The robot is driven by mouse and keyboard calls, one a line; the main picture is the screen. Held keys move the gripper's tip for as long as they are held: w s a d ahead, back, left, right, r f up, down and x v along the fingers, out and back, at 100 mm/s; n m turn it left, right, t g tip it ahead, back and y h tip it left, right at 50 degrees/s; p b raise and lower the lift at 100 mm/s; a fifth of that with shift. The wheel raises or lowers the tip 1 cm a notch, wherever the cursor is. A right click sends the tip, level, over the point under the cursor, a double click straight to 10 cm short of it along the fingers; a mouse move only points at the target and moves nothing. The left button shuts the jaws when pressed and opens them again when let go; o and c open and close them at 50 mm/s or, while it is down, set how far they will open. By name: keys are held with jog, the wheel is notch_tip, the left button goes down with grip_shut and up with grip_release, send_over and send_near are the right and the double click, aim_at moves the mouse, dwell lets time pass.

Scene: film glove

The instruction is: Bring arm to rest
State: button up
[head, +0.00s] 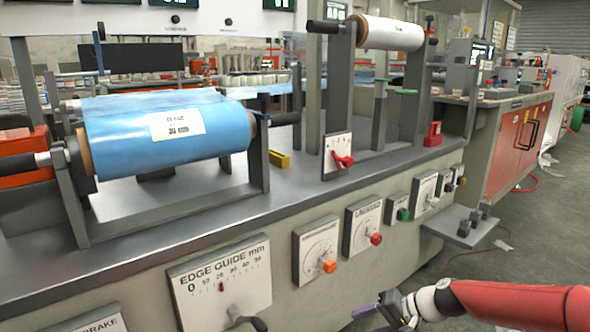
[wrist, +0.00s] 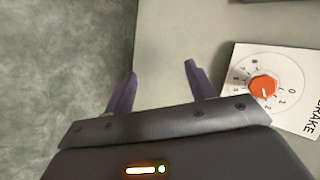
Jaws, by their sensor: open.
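My gripper (head: 372,309) is at the lower right of the head view, at the end of my red and white arm, in front of the machine's front panel. In the wrist view my gripper (wrist: 158,85) shows two purple fingers spread apart with nothing between them. Beyond the fingers are the grey floor and the plain machine panel. A brake dial with an orange knob (wrist: 263,86) is to the right of the fingers, apart from them.
The machine carries a blue film roll (head: 170,137) and a white roll (head: 392,33). Its front holds an edge guide lever (head: 246,319) and dials with an orange knob (head: 329,266) and a red knob (head: 376,239). A small grey shelf (head: 455,222) juts out. Floor at right is open.

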jog(key=s+a+r+n+g+h+p, duration=0.3)
jog(key=s+h, duration=0.3)
jog(key=s, duration=0.2)
jog(key=s+r+n+t+h+p, duration=0.1)
jog(key=s+r+t+h+p, duration=0.2)
jog(key=s+r, duration=1.4)
jog(key=shift+s+r+t+p, duration=0.3)
jog(key=shift+r+t+p, duration=0.5)
jog(key=shift+r, duration=1.35)
jog(key=shift+d, duration=0.1)
